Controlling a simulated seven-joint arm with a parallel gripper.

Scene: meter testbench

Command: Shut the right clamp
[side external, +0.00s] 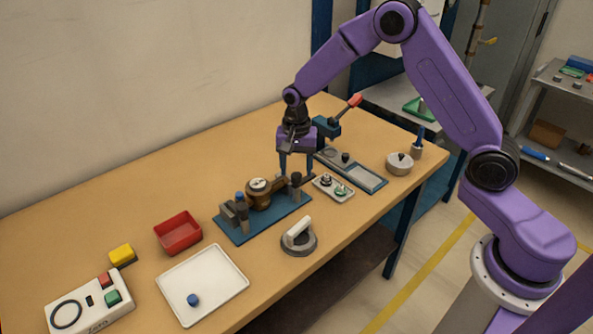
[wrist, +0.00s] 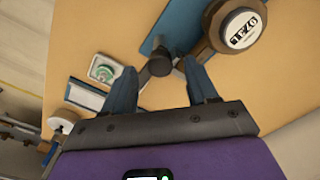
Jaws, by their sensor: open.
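The meter (side external: 258,187), a brass body with a white round dial, sits on a blue base plate (side external: 262,222). A dark grey clamp stands at each end of the plate; the left clamp (side external: 235,214) is beside the meter. The right clamp (side external: 296,182) is at the plate's far right end, below my gripper (side external: 297,172). In the wrist view the right clamp's dark round post (wrist: 159,64) shows between my blue fingers (wrist: 163,84), with the meter (wrist: 241,30) to its right. My gripper is open. I cannot tell whether the fingers touch the clamp.
A small tray (side external: 333,188) with fittings and a blue-framed tray (side external: 365,178) lie right of the plate. A grey-handled round part (side external: 299,238) stands in front. The table's left back is clear.

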